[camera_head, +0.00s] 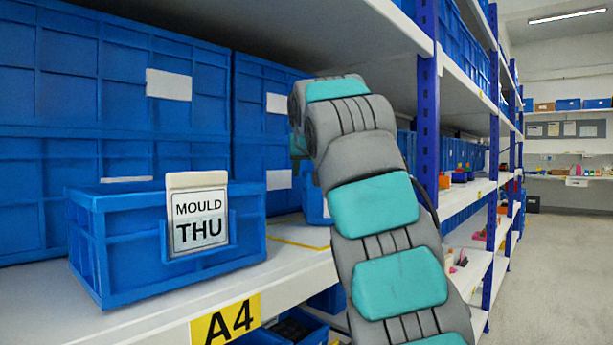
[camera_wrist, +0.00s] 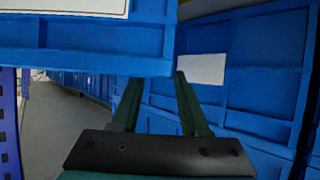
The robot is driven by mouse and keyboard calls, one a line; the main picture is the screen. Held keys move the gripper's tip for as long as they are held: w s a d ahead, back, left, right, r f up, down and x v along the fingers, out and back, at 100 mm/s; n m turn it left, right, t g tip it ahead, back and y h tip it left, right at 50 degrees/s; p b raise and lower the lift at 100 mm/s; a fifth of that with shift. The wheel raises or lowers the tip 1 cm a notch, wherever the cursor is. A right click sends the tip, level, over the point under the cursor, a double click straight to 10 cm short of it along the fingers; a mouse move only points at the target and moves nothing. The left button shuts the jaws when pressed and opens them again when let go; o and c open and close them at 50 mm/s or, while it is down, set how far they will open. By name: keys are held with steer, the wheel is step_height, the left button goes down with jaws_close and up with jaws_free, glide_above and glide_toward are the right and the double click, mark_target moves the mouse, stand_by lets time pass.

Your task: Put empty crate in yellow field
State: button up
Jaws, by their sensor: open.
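A blue crate (camera_head: 125,245) with a "MOULD THU" card (camera_head: 198,220) stands on the shelf at the left in the head view; its inside is hidden. Yellow lines (camera_head: 300,243) mark the shelf to its right, partly hidden by my arm. A part of another blue crate (camera_head: 315,207) shows beside my arm. In the wrist view my gripper (camera_wrist: 157,85) is open, with nothing seen between its fingers. A blue crate (camera_wrist: 90,55) with a white label fills the upper left there, close to the fingertips; I cannot tell whether they touch. My gripper is hidden in the head view.
Large stacked blue crates (camera_head: 120,75) line the back of the shelf. A shelf board (camera_head: 370,25) hangs overhead, and a blue upright (camera_head: 427,130) stands right of my arm. Open aisle floor (camera_head: 560,260) lies at the right. A yellow A4 label (camera_head: 226,322) is on the shelf edge.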

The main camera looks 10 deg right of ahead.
steer(key=v, duration=0.9)
steer(key=shift+r, duration=0.1)
